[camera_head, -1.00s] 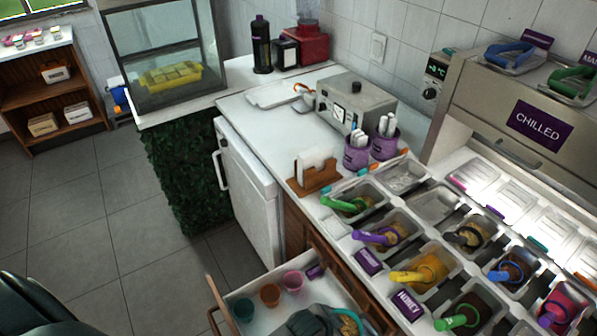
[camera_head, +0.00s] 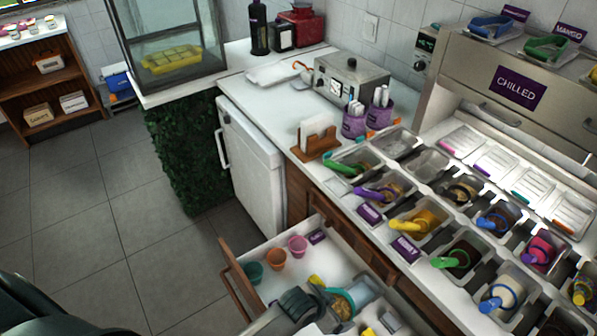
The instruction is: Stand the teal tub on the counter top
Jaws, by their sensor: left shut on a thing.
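My left gripper (camera_head: 330,301) is at the bottom centre, over the open drawer, and is shut on a light teal tub (camera_head: 367,290). Tan contents show at the tub's near left side. The dark gripper covers part of the tub, so its exact tilt and any contact below are unclear. The white counter top (camera_head: 279,111) runs behind the drawer, with a bare strip left of the steel machine. My right gripper is not in view.
The open drawer (camera_head: 335,262) holds small teal (camera_head: 252,273), orange (camera_head: 275,260) and pink (camera_head: 297,246) cups. A wooden napkin holder (camera_head: 316,145), purple utensil cups (camera_head: 355,124) and a steel machine (camera_head: 350,84) stand on the counter. Topping pans with coloured handles fill the right.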

